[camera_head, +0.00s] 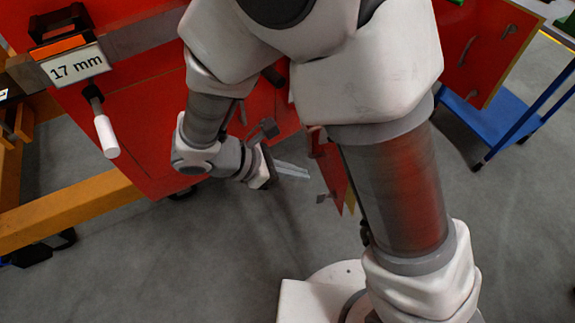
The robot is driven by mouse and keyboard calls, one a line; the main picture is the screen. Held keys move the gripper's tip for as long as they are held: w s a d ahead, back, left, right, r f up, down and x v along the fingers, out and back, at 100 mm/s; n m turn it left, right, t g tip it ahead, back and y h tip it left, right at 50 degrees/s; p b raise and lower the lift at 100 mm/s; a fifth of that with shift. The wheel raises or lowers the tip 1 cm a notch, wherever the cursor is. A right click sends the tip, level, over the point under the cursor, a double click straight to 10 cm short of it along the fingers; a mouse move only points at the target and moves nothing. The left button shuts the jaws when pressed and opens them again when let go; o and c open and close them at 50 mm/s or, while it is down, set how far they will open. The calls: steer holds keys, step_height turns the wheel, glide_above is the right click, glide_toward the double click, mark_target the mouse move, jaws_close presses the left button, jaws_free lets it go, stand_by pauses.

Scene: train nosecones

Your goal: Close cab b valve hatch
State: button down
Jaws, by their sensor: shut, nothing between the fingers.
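A narrow red panel with a yellowish edge (328,168) juts out below the red nosecone body (150,120), near the middle of the view. It looks like the valve hatch, standing open, with a small dark fitting at its lower end. My arm hides part of it and most of the opening beside it. My gripper (307,173) is shut and empty, its thin grey fingers pointing right towards the panel. The fingertips look just left of the panel; I cannot tell whether they touch it.
A white-handled lever (106,136) hangs under a "17 mm" sign (77,65) at left. A yellow-orange beam (70,212) crosses the lower left. A blue cart (495,122) stands at right beside another red panel (470,50). Grey floor (180,265) is clear in front.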

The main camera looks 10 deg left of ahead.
steer(key=w+d+f, duration=0.2)
steer(key=w+d, duration=0.1)
steer(key=d, duration=0.3)
steer(key=shift+d+f+b, duration=0.4)
steer(key=shift+w+d, duration=0.15)
